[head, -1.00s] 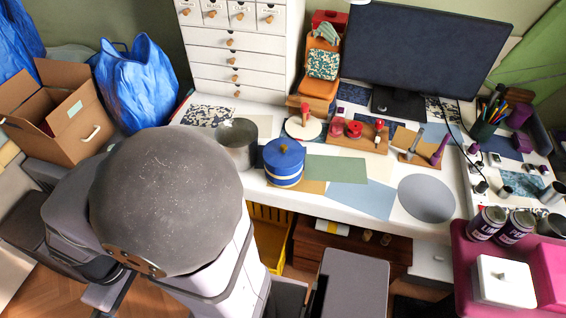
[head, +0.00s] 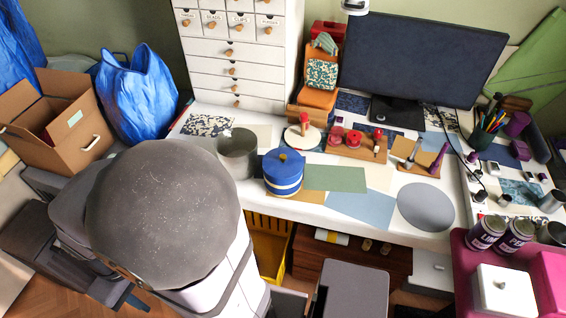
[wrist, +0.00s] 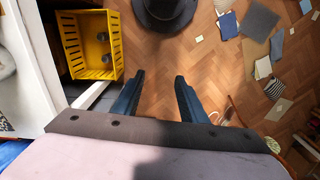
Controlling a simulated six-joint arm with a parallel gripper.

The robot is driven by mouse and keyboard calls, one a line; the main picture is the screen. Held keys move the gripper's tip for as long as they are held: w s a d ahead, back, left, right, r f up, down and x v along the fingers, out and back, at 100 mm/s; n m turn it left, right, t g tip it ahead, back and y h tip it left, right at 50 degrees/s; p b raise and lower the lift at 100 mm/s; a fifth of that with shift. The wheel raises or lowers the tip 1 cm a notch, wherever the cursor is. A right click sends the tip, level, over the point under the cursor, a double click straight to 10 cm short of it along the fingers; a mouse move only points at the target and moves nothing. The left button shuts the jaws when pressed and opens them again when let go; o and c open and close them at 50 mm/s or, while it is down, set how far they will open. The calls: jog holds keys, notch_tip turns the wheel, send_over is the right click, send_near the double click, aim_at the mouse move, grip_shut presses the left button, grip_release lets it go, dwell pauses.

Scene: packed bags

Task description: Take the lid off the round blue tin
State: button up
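The round blue tin (head: 283,178) stands upright on the white desk, with white bands around its side. The tin is not in the wrist view. In the head view my arm's large grey rounded part fills the lower left, left of the tin, and hides what lies behind it. The fingers cannot be made out there.
A grey metal pot (head: 237,155) stands just left of the tin. A green sheet (head: 335,179) and a grey disc (head: 425,206) lie to its right. A monitor (head: 420,55) stands behind. A yellow crate (wrist: 88,45) is on the left in the wrist view.

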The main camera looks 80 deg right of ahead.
jog(key=s+d+f+m+g+y+p, duration=0.1)
jog(key=s+d+m, duration=0.4)
jog(key=d, duration=0.3)
jog(key=s+d+f+m+p, duration=0.1)
jog(key=s+d+m, duration=0.3)
jog(key=d, duration=0.4)
jog(key=m+t+h, duration=0.1)
jog(key=m+h, duration=0.5)
jog(key=m, duration=0.2)
send_near(283, 156)
jog(key=f, duration=0.1)
jog(key=shift+p+x, duration=0.5)
jog(key=shift+x, duration=0.55)
jog(key=shift+s+f, duration=0.1)
jog(key=shift+p+x, duration=0.9)
jog(key=shift+x, duration=1.55)
jog(key=shift+d, duration=0.2)
